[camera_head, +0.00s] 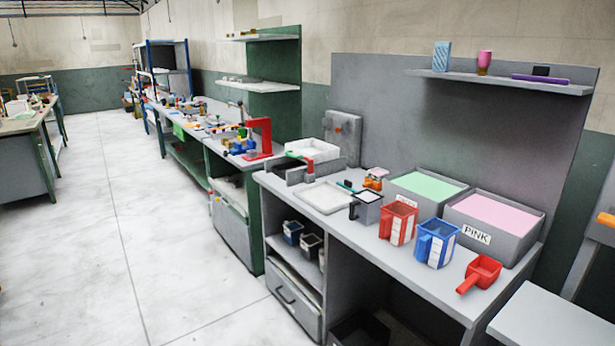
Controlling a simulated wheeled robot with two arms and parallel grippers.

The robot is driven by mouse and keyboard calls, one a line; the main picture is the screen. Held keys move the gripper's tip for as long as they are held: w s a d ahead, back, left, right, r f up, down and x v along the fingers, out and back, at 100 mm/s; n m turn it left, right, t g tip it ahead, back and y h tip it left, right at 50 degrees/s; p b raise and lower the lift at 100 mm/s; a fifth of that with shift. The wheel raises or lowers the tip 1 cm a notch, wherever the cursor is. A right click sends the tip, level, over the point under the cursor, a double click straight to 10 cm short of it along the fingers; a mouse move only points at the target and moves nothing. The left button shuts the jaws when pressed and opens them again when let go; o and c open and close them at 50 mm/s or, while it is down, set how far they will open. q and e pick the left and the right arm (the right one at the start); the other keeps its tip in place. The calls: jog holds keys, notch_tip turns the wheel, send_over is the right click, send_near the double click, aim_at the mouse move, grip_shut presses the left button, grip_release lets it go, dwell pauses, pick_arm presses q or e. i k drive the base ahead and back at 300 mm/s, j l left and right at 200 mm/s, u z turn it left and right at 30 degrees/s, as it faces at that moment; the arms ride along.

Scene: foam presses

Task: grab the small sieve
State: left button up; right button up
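I cannot make out a small sieve for certain. A red scoop-like tool (482,271) with a short handle lies at the near right end of the grey workbench (405,268); from here I cannot tell whether its bottom is mesh. A dark grey handled container (366,207), pale on top, stands further left on the bench; it is too small to tell what it is. Neither of my grippers is in view.
A blue jug (436,244) and a red jug (398,223) stand along the bench front. Behind them are a pink-filled bin (494,214) labelled PINK and a green-filled bin (427,189). A white tray (325,197) lies further left. The floor (160,240) left of the bench is clear.

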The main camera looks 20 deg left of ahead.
aim_at(372, 177)
jog(key=u, duration=0.2)
jog(key=i+j+z, duration=0.15)
jog(key=i+j, duration=0.2)
jog(key=i+j+z, duration=0.15)
jog(key=i+j, duration=0.2)
jog(key=j, duration=0.25)
